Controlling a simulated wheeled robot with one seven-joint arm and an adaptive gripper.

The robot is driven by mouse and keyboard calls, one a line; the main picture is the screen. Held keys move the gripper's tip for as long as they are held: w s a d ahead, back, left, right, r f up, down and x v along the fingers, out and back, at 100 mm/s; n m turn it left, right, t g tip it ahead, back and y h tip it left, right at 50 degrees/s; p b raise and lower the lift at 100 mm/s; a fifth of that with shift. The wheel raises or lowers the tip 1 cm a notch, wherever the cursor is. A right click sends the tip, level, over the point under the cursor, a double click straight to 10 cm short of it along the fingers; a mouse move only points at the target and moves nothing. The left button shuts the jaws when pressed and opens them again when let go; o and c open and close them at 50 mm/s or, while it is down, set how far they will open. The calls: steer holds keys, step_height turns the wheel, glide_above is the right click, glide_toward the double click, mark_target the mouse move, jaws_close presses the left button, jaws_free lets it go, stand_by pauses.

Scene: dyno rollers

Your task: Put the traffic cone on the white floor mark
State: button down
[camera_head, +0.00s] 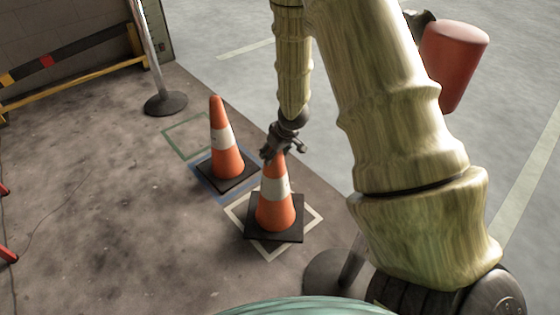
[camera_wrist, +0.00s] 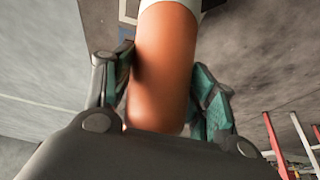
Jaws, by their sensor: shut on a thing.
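My gripper (camera_head: 283,150) is shut on the top of the nearer orange traffic cone (camera_head: 275,208), which has a white band and a black square base. This cone is upright over the white floor mark (camera_head: 311,212), a square outline whose edges show around the base. I cannot tell whether the base touches the floor. In the wrist view the orange cone (camera_wrist: 163,65) fills the space between the fingers (camera_wrist: 160,95). A second cone (camera_head: 227,155) stands just behind and to the left, on the blue floor mark (camera_head: 203,185).
An empty green floor mark (camera_head: 172,141) lies behind the second cone. A post with a round base (camera_head: 166,103) stands at the back, near a yellow-and-black barrier (camera_head: 75,75). Another round post base (camera_head: 330,272) is close at front right.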

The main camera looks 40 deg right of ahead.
steer(key=shift+w+d+f, duration=0.1)
steer(key=shift+w+d, duration=0.1)
steer(key=shift+w, duration=0.75)
steer(key=shift+w+d, duration=0.15)
steer(key=shift+w, duration=0.75)
steer(key=shift+w+f+b, duration=0.15)
steer(key=shift+b, duration=0.15)
steer(key=shift+f+b, duration=1.2)
steer(key=shift+f, duration=0.45)
steer(key=shift+c, duration=2.4)
jaws_free()
steer(key=shift+r, duration=0.1)
